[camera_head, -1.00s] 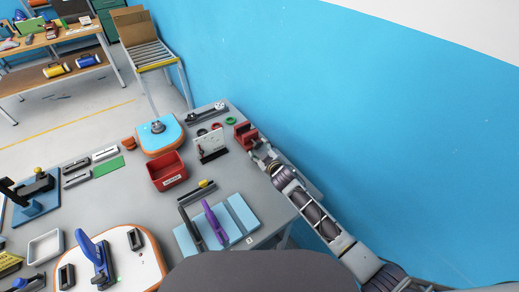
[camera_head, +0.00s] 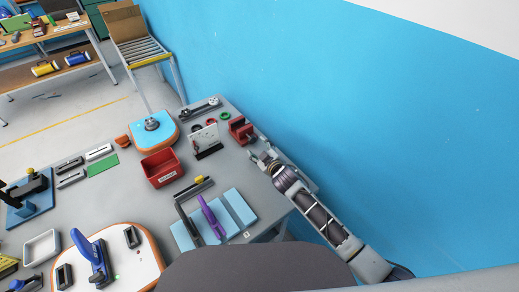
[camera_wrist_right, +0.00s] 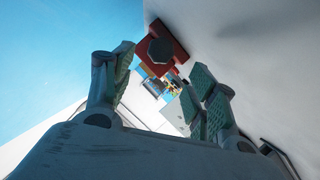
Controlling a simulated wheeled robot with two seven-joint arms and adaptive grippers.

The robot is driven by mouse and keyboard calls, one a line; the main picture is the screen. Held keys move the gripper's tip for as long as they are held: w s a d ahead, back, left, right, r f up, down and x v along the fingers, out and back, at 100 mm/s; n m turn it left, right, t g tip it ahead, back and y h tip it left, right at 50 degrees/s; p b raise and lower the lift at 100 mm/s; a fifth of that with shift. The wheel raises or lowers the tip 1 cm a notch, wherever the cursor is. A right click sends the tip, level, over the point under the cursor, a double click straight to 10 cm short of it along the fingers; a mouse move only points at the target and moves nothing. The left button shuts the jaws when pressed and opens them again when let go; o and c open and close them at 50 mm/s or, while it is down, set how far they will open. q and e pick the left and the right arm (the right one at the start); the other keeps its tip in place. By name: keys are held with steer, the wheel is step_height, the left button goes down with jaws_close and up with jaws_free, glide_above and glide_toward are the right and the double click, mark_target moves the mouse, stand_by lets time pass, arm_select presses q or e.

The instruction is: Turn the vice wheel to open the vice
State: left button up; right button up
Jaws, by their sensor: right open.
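The red vice (camera_head: 238,132) stands at the right edge of the grey table, near the blue wall. In the right wrist view the red vice (camera_wrist_right: 178,40) is ahead of my right gripper, with a dark, many-sided wheel (camera_wrist_right: 160,51) facing me. My right gripper (camera_head: 262,158) is just in front of the vice in the head view. Its fingers (camera_wrist_right: 163,72) are spread and empty, with the wheel seen between their tips. A small gap shows between fingers and vice. The jaw gap of the vice is too small to judge. My left gripper is not in view.
A white upright panel (camera_head: 205,139) and green ring (camera_head: 225,115) stand close left of the vice. A red bin (camera_head: 162,169) and light-blue pads (camera_head: 238,207) are on the grey table (camera_head: 135,197). The blue wall (camera_head: 380,130) rises beside my right arm.

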steer(key=shift+w+r, duration=0.15)
steer(key=shift+w+d, duration=0.15)
steer(key=shift+d, duration=0.2)
steer(key=shift+n, duration=0.7)
steer(key=d, duration=0.4)
steer(key=w+d, duration=0.1)
steer(key=d, duration=0.1)
steer(key=shift+d, duration=0.15)
steer(key=shift+s+d+r, duration=0.25)
steer(key=shift+d, duration=0.35)
steer(key=shift+s+d+r+g+y+b, duration=0.2)
steer(key=shift+s+r+g+y+b, duration=0.1)
steer(key=shift+s, duration=0.2)
steer(key=s+a+m, duration=0.1)
steer(key=s+a+r+m+g+y, duration=0.1)
steer(key=a+m, duration=0.1)
steer(key=shift+s+r+y, duration=0.1)
steer(key=shift+s+y, duration=0.2)
steer(key=shift+s, duration=0.1)
steer(key=shift+s+a+r+m, duration=0.1)
steer(key=shift+s+a+m, duration=0.15)
steer(key=shift+m, duration=0.35)
steer(key=shift+a+m, duration=0.15)
steer(key=shift+m, duration=0.65)
